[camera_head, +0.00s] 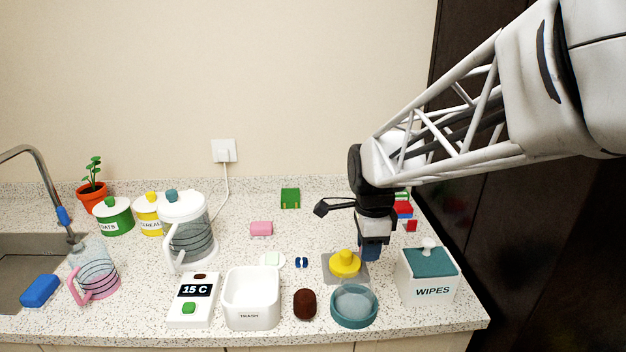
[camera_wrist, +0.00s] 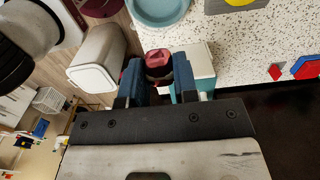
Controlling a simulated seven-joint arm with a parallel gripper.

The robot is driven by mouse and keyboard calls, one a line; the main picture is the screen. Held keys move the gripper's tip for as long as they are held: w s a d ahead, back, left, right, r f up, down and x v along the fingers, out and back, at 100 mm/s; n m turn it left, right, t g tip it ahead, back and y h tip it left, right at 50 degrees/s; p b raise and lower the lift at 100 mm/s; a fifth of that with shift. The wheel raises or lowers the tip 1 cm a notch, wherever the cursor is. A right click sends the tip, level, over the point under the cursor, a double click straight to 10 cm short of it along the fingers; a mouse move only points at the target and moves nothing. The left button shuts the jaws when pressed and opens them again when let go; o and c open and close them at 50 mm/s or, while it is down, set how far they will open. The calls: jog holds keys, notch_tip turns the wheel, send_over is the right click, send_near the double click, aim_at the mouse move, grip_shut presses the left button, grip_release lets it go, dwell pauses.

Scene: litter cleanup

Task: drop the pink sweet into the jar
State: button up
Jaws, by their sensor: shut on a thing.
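My gripper (camera_head: 371,252) hangs above the counter between the yellow-knobbed lid and the wipes box. In the wrist view its blue fingers (camera_wrist: 159,80) are shut on a small reddish-pink thing, seemingly the pink sweet (camera_wrist: 158,57). The sweet does not show clearly in the head view. A round, open teal container, seemingly the jar (camera_head: 354,318), stands near the counter's front, lower left of my gripper. It also shows at the top of the wrist view (camera_wrist: 160,20), apart from the fingers. A separate pink cylinder (camera_head: 261,228) lies mid-counter.
The wipes box (camera_head: 428,280) stands close on the right, the yellow-knobbed lid (camera_head: 345,262) close on the left. A dark brown object (camera_head: 305,304) and white trash bin (camera_head: 252,302) stand left of the jar. Coloured blocks (camera_head: 404,210) lie behind my gripper.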

jog(key=shift+f, duration=1.45)
jog(key=o, duration=1)
jog(key=shift+c, duration=0.2)
jog(key=shift+r, duration=0.1)
jog(key=shift+r, duration=3.8)
jog(key=shift+s, duration=0.1)
